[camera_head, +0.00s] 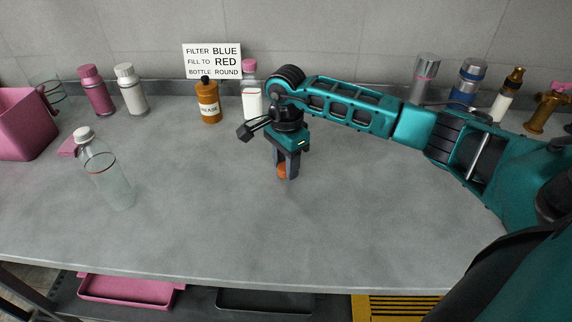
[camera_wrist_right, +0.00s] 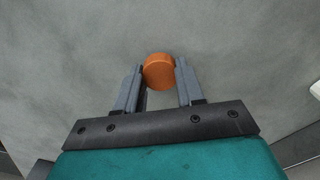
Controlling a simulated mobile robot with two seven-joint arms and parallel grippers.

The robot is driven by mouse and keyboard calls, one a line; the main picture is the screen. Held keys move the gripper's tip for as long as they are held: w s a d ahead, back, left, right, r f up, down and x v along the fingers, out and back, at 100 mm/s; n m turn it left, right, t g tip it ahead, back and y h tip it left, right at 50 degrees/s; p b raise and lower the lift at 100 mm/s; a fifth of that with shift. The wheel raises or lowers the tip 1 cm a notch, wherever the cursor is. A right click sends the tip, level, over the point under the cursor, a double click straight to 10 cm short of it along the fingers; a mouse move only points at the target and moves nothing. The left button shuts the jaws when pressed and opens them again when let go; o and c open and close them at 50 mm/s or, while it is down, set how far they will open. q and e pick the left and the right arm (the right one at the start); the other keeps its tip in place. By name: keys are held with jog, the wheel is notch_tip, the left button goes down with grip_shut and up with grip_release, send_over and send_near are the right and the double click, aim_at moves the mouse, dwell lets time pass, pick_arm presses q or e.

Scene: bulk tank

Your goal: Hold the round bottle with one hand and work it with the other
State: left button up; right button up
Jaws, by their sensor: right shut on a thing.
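A clear round bottle (camera_head: 115,187) with a pale cap (camera_head: 83,133) and a thin red line stands on the left part of the counter. A small pink piece (camera_head: 68,148) shows beside its neck. My right gripper (camera_head: 284,174) points down near the middle of the counter, well to the right of the bottle. It is shut on a small orange round piece (camera_wrist_right: 159,71), which sits between the fingertips; the piece also shows in the head view (camera_head: 282,171). Whether it touches the counter I cannot tell. My left gripper is out of view.
A sign (camera_head: 212,61) reads FILTER BLUE, FILL TO RED, BOTTLE ROUND. An orange grease bottle (camera_head: 208,104), other bottles and a pink bin (camera_head: 25,127) line the back and left. Pink (camera_head: 130,292) and dark trays lie below. The front middle of the counter is clear.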

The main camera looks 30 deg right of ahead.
jog(key=shift+f, duration=0.35)
jog(key=shift+f, duration=0.2)
jog(key=o, duration=1.2)
jog(key=shift+r, duration=0.1)
jog(key=shift+c, duration=0.2)
jog(key=shift+r, duration=0.6)
notch_tip(320, 180, up, 11)
jog(key=shift+p, duration=0.3)
